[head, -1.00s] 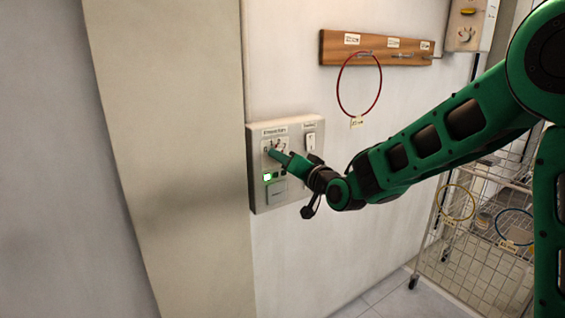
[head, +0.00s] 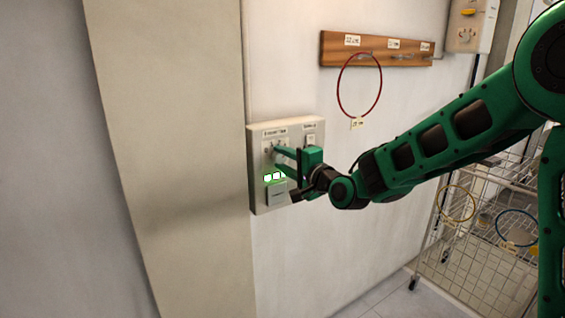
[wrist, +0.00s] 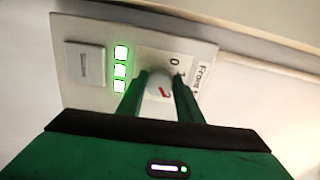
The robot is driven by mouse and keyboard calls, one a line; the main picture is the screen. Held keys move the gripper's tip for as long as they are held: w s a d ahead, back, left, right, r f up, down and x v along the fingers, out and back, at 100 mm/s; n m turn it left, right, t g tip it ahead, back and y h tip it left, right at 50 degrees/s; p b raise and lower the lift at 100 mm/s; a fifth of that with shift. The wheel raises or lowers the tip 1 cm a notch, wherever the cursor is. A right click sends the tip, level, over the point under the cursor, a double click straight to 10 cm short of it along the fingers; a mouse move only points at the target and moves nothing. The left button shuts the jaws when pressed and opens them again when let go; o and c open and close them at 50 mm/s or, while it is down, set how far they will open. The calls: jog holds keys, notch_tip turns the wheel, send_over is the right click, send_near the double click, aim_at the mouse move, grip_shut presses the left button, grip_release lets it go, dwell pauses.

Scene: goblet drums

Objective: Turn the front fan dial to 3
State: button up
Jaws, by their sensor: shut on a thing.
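The front fan dial (wrist: 155,88) is a small pale knob with a red mark. It sits between my gripper's fingers in the wrist view. The red mark points toward the lower right of that picture, away from the printed 0 and 1. The 3 is not readable. My gripper (head: 277,157) is shut on the dial, one finger on each side, and hides most of it in the head view. The switch panel (head: 259,192) is a pale box on the wall. Three green lights (wrist: 120,70) are lit beside the dial.
A flat square switch (head: 277,196) is below the lights. A second labelled control (head: 311,139) is at the panel's upper right, partly behind my gripper. A red hoop (head: 341,96) hangs from a wooden rail (head: 335,49). A wire cart (head: 470,262) stands at the lower right.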

jog(key=shift+w+d+f+m, duration=0.2)
jog(key=shift+d+m, duration=0.25)
jog(key=shift+m, duration=0.25)
jog(key=o, duration=1)
jog(key=shift+o, duration=0.2)
jog(key=shift+s+a+r, duration=0.1)
jog(key=shift+a, duration=0.15)
jog(key=v, duration=1)
jog(key=shift+s+d, duration=0.25)
jog(key=shift+d, duration=0.1)
jog(key=s+d+f+n+g+h, duration=0.2)
jog(key=s+d+f+h, duration=0.15)
jog(key=d, duration=0.45)
jog(key=s+d+f+n+g+h, duration=0.25)
jog(key=d+f, duration=0.25)
jog(key=d, duration=0.3)
jog(key=s+d+f+n+g+h, duration=0.15)
jog(key=s+d+f, duration=0.25)
jog(key=d, duration=0.4)
jog(key=s+d+f+g+h, duration=0.1)
jog(key=s+d+g, duration=0.3)
jog(key=s, duration=1)
jog(key=s+d+f+g+h, duration=0.1)
jog(key=s+d+g, duration=0.3)
jog(key=s+d, duration=0.4)
jog(key=s, duration=0.5)
jog(key=shift+s+m+g, duration=0.3)
jog(key=shift+s, duration=0.1)
